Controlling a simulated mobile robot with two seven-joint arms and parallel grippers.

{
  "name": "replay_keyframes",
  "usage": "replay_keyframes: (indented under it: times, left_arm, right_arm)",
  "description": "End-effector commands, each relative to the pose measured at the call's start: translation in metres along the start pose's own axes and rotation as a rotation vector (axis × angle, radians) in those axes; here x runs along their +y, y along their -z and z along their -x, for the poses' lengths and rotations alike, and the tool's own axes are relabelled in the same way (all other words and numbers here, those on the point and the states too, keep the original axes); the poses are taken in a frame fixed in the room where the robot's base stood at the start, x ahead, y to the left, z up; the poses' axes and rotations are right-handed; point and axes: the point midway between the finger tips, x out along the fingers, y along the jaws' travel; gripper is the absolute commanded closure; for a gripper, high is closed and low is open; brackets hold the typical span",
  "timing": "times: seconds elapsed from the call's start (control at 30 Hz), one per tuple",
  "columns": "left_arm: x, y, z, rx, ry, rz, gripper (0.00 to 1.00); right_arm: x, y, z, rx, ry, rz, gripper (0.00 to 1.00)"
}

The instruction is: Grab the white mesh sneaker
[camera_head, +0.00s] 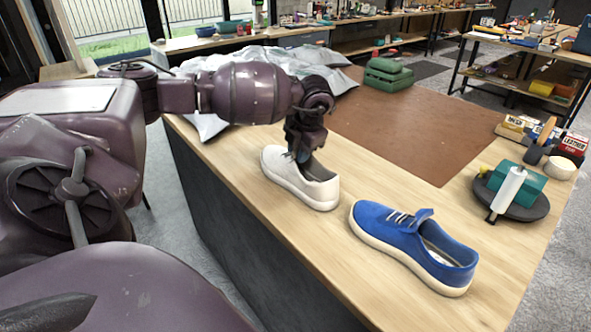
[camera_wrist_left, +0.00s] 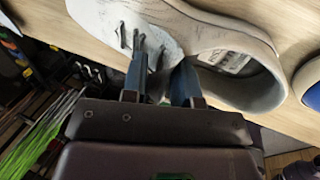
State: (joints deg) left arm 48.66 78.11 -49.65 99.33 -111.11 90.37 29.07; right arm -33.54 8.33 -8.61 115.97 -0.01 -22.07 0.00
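The white mesh sneaker (camera_head: 318,187) stands upright on the wooden workbench, left of the blue sneaker (camera_head: 412,243). My left gripper (camera_head: 302,155) is down at its lacing and ankle opening; the arm and wrist hide part of the upper in the head view. In the left wrist view the white sneaker (camera_wrist_left: 232,35) fills the top, with dark laces and the collar visible. There the two fingers of my left gripper (camera_wrist_left: 163,78) are apart, with part of the upper between or just beyond them. Firm contact cannot be seen. My right gripper is not in view.
A brown mat (camera_head: 400,125) covers the bench behind the sneakers. A dark round tray (camera_head: 535,208) holds a white roller and a teal block at the right. Boxes (camera_head: 573,143) stand behind it. Grey crumpled cloth (camera_head: 210,125) and a green case (camera_head: 388,74) lie farther back.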

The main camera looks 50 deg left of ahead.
Motion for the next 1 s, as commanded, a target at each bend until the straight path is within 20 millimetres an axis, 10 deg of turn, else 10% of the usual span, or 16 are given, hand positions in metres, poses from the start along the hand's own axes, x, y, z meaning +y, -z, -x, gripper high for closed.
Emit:
replay_keyframes:
  times: [0.63, 1.0]
  left_arm:
    - [0.002, -0.001, 0.007, -0.002, 0.002, 0.000, 1.00]
    - [0.025, -0.001, 0.081, -0.008, -0.001, 0.003, 1.00]
  right_arm:
    - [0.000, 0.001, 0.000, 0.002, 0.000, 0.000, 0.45]
    - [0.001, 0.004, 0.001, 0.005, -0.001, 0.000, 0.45]
